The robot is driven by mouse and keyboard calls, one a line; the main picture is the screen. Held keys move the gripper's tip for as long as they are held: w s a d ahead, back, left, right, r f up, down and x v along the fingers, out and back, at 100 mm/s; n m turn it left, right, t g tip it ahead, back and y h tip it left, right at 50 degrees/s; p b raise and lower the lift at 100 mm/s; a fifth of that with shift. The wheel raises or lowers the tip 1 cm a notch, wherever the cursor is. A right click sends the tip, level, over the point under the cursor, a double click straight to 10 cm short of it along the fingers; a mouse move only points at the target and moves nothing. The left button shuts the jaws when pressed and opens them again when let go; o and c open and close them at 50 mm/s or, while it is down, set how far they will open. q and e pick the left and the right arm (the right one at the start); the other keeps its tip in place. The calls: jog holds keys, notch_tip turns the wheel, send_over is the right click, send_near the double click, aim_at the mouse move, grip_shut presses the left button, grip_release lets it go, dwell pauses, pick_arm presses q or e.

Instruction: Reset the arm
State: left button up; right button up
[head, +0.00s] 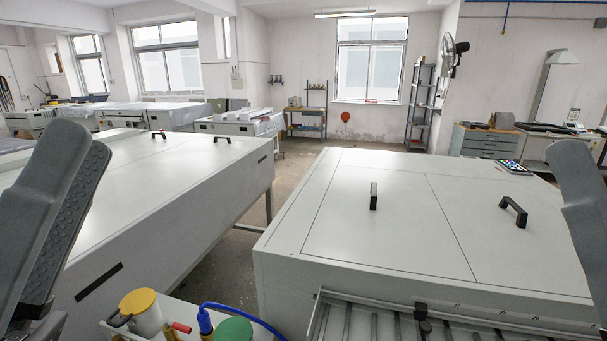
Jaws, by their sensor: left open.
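My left gripper (84,150) stands raised at the left edge of the head view, its grey fingers pointing up. One finger has a smooth outer side and the other shows a ribbed pad; nothing shows between them. At the right edge, a grey finger of my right gripper (582,195) points up, cut off by the frame, so its opening is hidden. Both stand apart from each other in front of the white plate processor (400,225), which has two black handles (373,196) on its flat top.
A metal roller tray (450,325) adjoins the processor's front. A second white machine (160,205) stands left, across a narrow floor gap (235,260). A white tray at the bottom holds a yellow-lidded pot (145,310), a green-lidded pot (233,330) and a blue cable (250,318).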

pick_arm(q)
jog(key=a+m+t+y, duration=0.2)
jog(key=a+y, duration=0.3)
jog(key=y, duration=0.4)
notch_tip(320, 180, up, 38)
jog(key=m+p, duration=0.2)
jog(key=p, duration=3.6)
jog(key=shift+f, duration=0.25)
notch_tip(320, 180, down, 51)
jog(key=b, duration=5.1)
jog(key=shift+f, duration=0.2)
